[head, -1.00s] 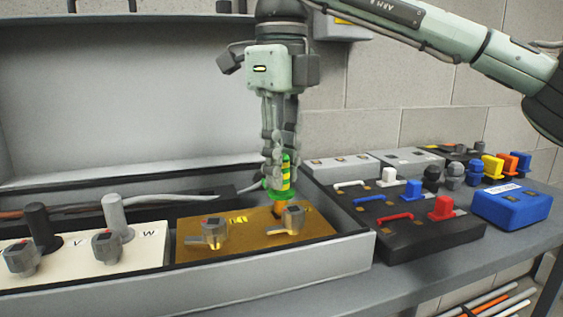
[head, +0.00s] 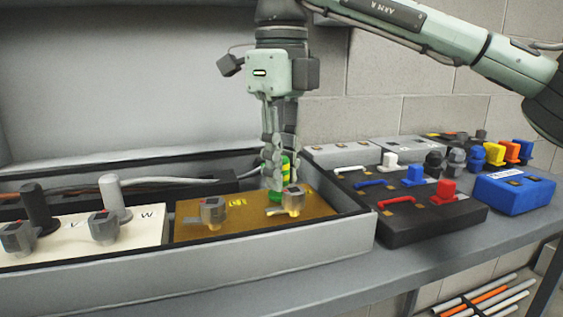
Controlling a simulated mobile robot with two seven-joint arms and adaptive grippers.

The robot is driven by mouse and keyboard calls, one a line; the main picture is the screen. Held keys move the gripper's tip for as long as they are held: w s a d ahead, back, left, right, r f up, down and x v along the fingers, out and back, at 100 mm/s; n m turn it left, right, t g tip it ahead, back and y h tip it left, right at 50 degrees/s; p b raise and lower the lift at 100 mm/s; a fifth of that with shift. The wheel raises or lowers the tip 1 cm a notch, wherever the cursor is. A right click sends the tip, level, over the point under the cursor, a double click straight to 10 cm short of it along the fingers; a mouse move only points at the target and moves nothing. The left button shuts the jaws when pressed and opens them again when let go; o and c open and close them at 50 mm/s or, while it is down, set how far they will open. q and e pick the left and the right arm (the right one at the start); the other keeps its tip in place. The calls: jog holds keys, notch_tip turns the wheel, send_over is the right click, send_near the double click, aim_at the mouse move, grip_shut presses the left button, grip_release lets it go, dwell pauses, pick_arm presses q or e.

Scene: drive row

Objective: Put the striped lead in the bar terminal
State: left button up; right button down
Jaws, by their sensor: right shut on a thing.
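The green-and-yellow striped lead (head: 286,165) is upright in my right gripper (head: 277,183), which is shut on it. The gripper points straight down over the right part of the brass bar terminal (head: 238,227), just behind and left of its right clamp (head: 292,203). The fingers cover much of the lead. Its lower end is hidden, so I cannot tell whether it is in a hole or only above the bar. A second clamp (head: 214,212) stands at the bar's left. My left gripper is not in view.
A white terminal block (head: 90,237) with a black and a grey lead stands left of the bar. The tray's front wall (head: 270,255) borders both. At the right are a black rack (head: 420,222) with coloured parts and a blue box (head: 512,193).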

jog(key=c, duration=1.3)
grip_release()
notch_tip(320, 180, up, 12)
jog(key=shift+f, duration=0.1)
